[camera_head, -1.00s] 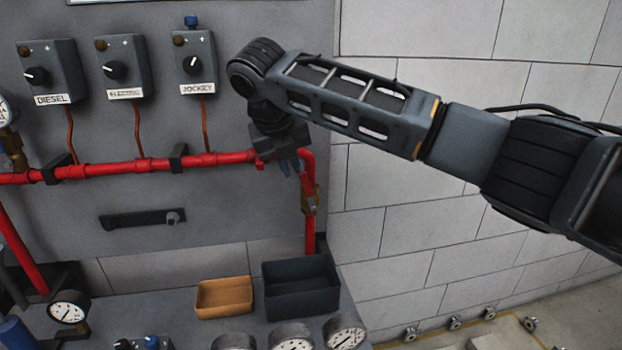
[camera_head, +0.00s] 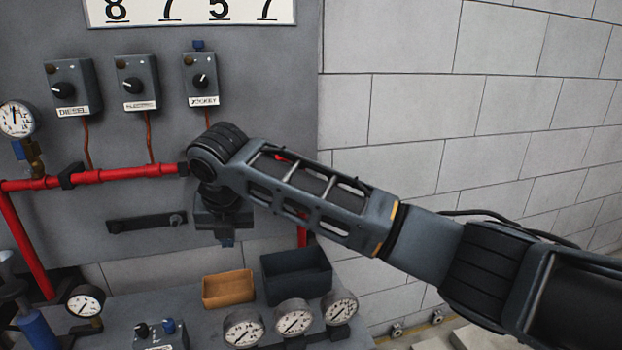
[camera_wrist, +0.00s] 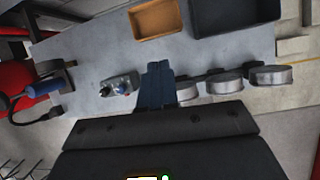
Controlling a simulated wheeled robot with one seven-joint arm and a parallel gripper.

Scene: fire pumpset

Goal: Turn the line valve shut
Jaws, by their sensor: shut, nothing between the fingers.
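My gripper (camera_head: 228,242) is shut and empty. It hangs pointing down in front of the grey panel, below the level of the red pipe (camera_head: 110,174). Its closed blue fingers also show in the wrist view (camera_wrist: 157,80), above the bench. The brass-coloured valve on the right-hand vertical pipe is hidden behind my arm now. Only a short red piece of that pipe (camera_head: 302,236) shows under the arm. A brass fitting with a blue handle (camera_head: 19,149) sits under the gauge at the far left. I cannot tell the line valve's setting.
An orange-brown tray (camera_head: 228,303) and a dark bin (camera_head: 268,290) stand on the bench under my gripper. Several gauges (camera_head: 244,328) line its front. Three knob boxes (camera_head: 201,79) are on the panel above, and a black bar (camera_head: 147,222) is mounted left of my gripper.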

